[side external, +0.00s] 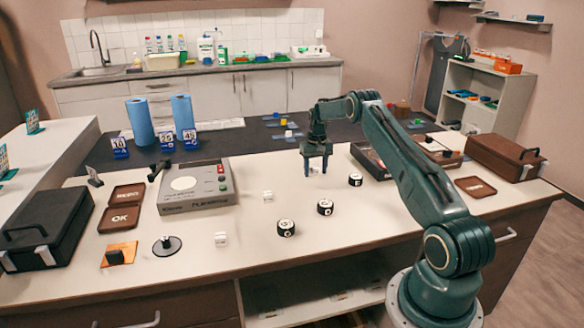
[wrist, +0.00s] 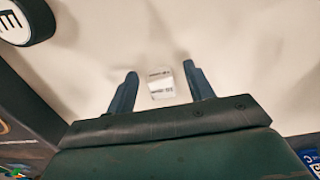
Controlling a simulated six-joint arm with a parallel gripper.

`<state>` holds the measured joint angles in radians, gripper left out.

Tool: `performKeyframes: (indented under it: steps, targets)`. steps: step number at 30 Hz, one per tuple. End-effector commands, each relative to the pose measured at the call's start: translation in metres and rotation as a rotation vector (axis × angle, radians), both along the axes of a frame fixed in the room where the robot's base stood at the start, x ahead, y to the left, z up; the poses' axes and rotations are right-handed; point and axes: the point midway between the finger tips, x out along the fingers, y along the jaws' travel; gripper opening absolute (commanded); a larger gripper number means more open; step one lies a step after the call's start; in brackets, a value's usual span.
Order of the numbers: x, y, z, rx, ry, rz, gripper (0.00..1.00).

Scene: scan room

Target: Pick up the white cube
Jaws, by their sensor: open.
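My gripper (side external: 317,172) is open above the back middle of the white worktop, its fingers pointing down. In the wrist view, a small white cube (wrist: 161,84) with dark print shows between the two open fingers (wrist: 159,80); the fingers are apart from it on both sides in the picture. I cannot tell how far below the fingertips it is. In the side view, a white patch shows at the fingers, mostly hidden by them. Two other small white cubes stand on the worktop, one near the middle (side external: 267,196) and one nearer the front (side external: 221,239).
Several black round pieces with white tops stand nearby; the closest (side external: 355,179) is right of my gripper, and one shows in the wrist view (wrist: 24,20). A grey device (side external: 197,187) stands left. A brown case (side external: 506,157) stands right.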

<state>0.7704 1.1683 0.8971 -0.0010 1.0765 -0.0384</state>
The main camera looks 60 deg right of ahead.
Motion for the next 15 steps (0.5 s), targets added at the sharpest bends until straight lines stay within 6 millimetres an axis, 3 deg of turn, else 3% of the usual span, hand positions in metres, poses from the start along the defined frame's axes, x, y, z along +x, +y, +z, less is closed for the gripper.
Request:
performKeyframes:
  steps: [5,12,15]
  targets:
    - [0.0001,-0.0001,0.0003,0.000,0.000,0.000,0.51]
    - [0.0001,-0.0001,0.0004,0.000,0.000,0.000,0.05]
    - [0.0001,-0.0001,0.0005,-0.001,-0.001,0.000,0.05]
